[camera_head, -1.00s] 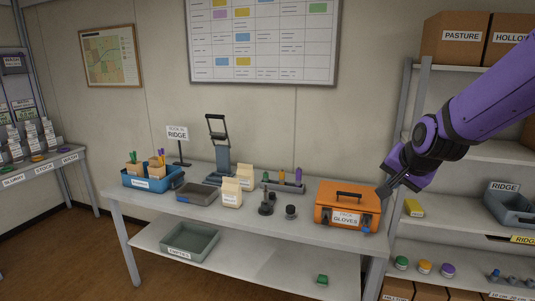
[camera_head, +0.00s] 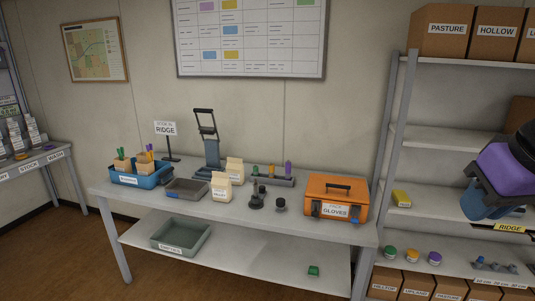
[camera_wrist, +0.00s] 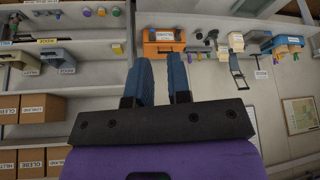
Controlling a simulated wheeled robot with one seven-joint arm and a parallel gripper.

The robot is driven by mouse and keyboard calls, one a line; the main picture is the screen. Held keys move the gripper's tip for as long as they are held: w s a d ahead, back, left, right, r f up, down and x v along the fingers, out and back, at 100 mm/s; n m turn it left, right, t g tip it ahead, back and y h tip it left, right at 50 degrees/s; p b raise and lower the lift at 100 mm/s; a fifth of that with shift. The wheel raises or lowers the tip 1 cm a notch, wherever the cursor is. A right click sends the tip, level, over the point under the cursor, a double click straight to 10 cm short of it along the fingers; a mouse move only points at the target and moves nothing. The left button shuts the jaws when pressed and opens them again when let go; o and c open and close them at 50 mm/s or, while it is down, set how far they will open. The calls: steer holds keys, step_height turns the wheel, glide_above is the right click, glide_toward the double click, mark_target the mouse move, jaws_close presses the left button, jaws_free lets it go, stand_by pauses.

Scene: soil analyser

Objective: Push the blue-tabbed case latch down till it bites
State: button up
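The orange case (camera_head: 325,188) stands closed on the bench near its right end, with a black handle on top and a white label with "GLOVES" on its front. The blue-tabbed latch (camera_head: 354,219) is a small blue spot at the front right of the case; its exact angle is too small to tell. My gripper (camera_wrist: 162,76) is open and empty, its two blue fingers apart. In the head view my gripper (camera_head: 487,204) is at the far right, well clear of the case. The case also shows upside down in the wrist view (camera_wrist: 163,47).
A shelf rack (camera_head: 390,150) with boxes and a yellow block (camera_head: 401,198) stands right of the bench.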

mark_target(355, 219)
steer(key=o, duration=0.7)
steer(key=w, duration=0.6)
steer(key=w+f+t, duration=0.1)
steer(key=w, duration=0.6)
steer(key=w+f+t, duration=0.1)
steer(key=w, duration=0.6)
steer(key=shift+a, duration=0.3)
steer(key=w+d+f+t, duration=0.1)
steer(key=w+f, duration=0.3)
steer(key=w, duration=0.4)
steer(key=w+f+t, duration=0.1)
steer(key=w+f, duration=0.4)
steer(key=w, duration=0.3)
steer(key=w+d+f+m+t+h, duration=0.1)
steer(key=w+d+f+m+t, duration=0.15)
steer(key=w+f, duration=0.9)
steer(key=w+d+f+m+h, duration=0.1)
steer(key=d+f+h, duration=0.1)
steer(key=f, duration=0.8)
steer(key=d+f+h, duration=0.1)
steer(key=d+f, duration=0.2)
steer(key=f, duration=0.7)
steer(key=shift+t, duration=0.45)
steer(key=x, duration=1)
steer(key=shift+w, duration=0.4)
steer(key=shift+c, duration=0.3)
